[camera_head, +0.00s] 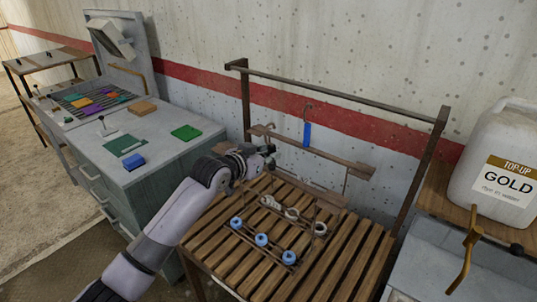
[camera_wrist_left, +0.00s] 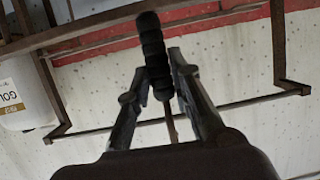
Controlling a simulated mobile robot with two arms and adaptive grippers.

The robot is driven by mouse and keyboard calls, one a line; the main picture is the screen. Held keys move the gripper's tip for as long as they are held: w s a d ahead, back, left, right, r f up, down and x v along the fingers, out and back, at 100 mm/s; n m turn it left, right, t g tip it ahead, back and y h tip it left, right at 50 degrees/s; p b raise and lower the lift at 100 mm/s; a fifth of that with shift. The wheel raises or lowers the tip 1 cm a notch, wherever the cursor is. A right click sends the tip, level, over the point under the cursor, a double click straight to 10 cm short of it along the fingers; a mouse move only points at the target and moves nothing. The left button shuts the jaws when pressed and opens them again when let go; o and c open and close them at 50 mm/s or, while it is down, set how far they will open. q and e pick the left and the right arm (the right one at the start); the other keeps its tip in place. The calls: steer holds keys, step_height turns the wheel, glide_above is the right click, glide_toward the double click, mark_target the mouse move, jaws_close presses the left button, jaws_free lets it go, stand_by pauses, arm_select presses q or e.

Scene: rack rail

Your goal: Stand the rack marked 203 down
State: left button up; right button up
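My left gripper (camera_head: 268,152) is at the left end of a wooden bar above the slatted bench. In the left wrist view, its fingers (camera_wrist_left: 158,75) are closed around a black ribbed handle (camera_wrist_left: 152,40) with a thin metal rod below it. Wire racks with white rings (camera_head: 292,213) and blue rings (camera_head: 261,240) are over the bench (camera_head: 225,262). A blue tag (camera_head: 307,134) hangs behind the bar. I cannot read the number 203 on anything, and cannot tell which rack the handle belongs to. My right gripper is out of view.
A rail (camera_head: 340,95) on posts spans the back of the bench, near the wall. A grey cabinet (camera_head: 150,190) with coloured pieces stands at left. A white jug marked GOLD (camera_head: 497,165) stands at right, behind a brass-coloured lever (camera_head: 470,243). The bench's front slats look clear.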

arm_select(q)
steer(key=o, duration=0.4)
steer(key=shift+s, duration=0.1)
steer(key=shift+o, duration=0.4)
steer(key=shift+o, duration=0.5)
steer(key=shift+f, duration=0.2)
steer(key=o, duration=1.3)
steer(key=shift+r, duration=0.15)
steer(key=shift+a, duration=0.1)
